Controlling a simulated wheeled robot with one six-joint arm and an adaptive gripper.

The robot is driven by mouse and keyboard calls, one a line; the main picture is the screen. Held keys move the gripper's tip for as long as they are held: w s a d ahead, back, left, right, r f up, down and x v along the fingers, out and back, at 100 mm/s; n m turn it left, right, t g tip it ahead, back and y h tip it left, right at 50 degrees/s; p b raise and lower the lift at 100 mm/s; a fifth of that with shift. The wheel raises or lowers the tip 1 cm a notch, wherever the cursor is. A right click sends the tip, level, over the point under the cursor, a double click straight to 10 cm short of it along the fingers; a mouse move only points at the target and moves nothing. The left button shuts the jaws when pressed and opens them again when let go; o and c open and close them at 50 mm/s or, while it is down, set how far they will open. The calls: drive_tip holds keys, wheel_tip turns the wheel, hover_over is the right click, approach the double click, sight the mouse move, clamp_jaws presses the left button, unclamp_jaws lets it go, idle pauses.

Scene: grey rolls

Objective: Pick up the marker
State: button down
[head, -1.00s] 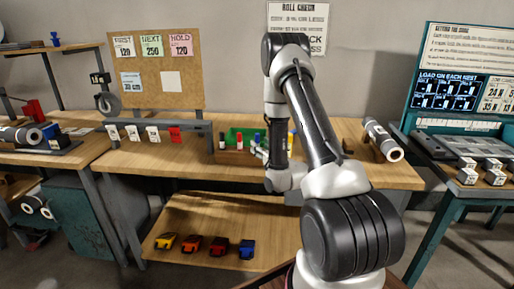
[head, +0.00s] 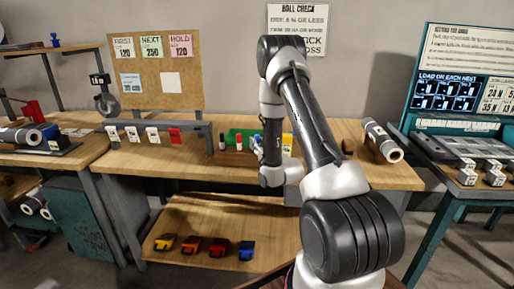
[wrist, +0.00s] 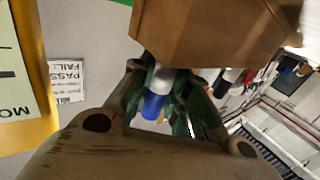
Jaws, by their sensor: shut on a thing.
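A marker with a blue end (wrist: 153,106) and a whitish part shows between the fingers in the wrist view. My gripper (wrist: 158,92) is shut on it. In the head view my gripper (head: 259,152) is at the bench among the upright markers, partly hidden by my own arm. A black marker (head: 222,141) and a red marker (head: 239,141) stand to its left. The brown block (wrist: 205,30) is close beyond the fingertips in the wrist view. I cannot tell whether the held marker is clear of it.
A grey roll (head: 382,141) lies at the bench's right. A tag rack (head: 160,125) stands left. The bare bench top (head: 185,157) has room.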

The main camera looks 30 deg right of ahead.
wheel_tip(320, 180, up, 10)
drive_tip(key=c, duration=1.9)
unclamp_jaws()
clamp_jaws()
wheel_tip(320, 180, up, 7)
